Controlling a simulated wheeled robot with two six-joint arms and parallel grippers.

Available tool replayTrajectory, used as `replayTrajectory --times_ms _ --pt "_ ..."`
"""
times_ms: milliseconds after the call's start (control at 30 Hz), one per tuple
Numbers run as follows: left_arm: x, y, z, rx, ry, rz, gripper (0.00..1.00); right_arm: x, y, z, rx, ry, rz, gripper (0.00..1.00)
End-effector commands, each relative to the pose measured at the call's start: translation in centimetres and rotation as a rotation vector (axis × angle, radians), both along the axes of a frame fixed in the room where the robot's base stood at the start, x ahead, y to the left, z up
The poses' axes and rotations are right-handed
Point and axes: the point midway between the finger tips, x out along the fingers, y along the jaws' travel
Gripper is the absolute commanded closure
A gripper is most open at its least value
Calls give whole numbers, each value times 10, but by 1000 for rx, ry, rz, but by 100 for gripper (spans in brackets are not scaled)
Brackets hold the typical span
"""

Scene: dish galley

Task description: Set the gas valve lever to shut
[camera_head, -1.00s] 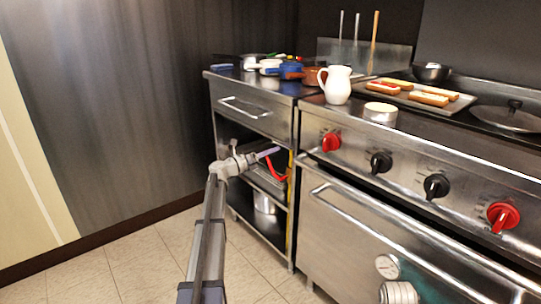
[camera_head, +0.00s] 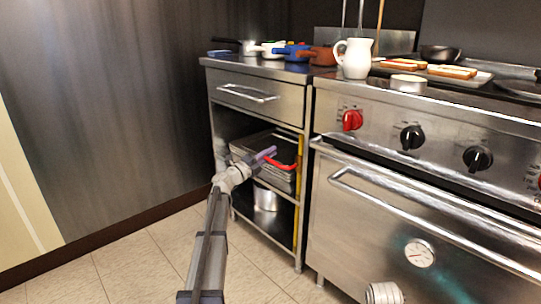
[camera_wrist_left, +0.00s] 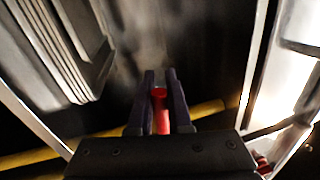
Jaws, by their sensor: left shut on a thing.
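The gas valve lever (camera_head: 283,165) is red and bent. It stands by the yellow gas pipe (camera_head: 299,185) at the right edge of the open shelf unit, and lies close to level in the head view. My left gripper (camera_head: 268,154) is at the lever's left end. In the left wrist view the red lever (camera_wrist_left: 160,98) sits between the two dark fingers of my left gripper (camera_wrist_left: 160,82), which are shut on it. The yellow pipe (camera_wrist_left: 208,108) crosses behind them. The valve body is not clear.
Trays (camera_head: 262,146) and a pot (camera_head: 265,198) sit on the shelves behind the lever. The oven front (camera_head: 400,215), with its long handle, stands close at right. A white jug (camera_head: 355,58) and several pans are on top. The floor at left is clear.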

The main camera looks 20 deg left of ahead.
Motion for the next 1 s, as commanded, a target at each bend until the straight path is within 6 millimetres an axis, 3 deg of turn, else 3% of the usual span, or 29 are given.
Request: replayTrajectory --times_ms 233,833,867,933,1000 --pt "0 2 -11 -79 32 2 100 0 0 -11 0 0 0 50" --pt "0 2 -13 -105 44 3 100 0 0 -13 0 0 0 50" --pt "0 2 -13 -105 44 2 80 0 0 -13 0 0 0 50" --pt "0 2 -13 -104 44 2 72 0 0 -13 0 0 0 50" --pt "0 2 -13 -104 44 2 70 0 0 -13 0 0 0 50"
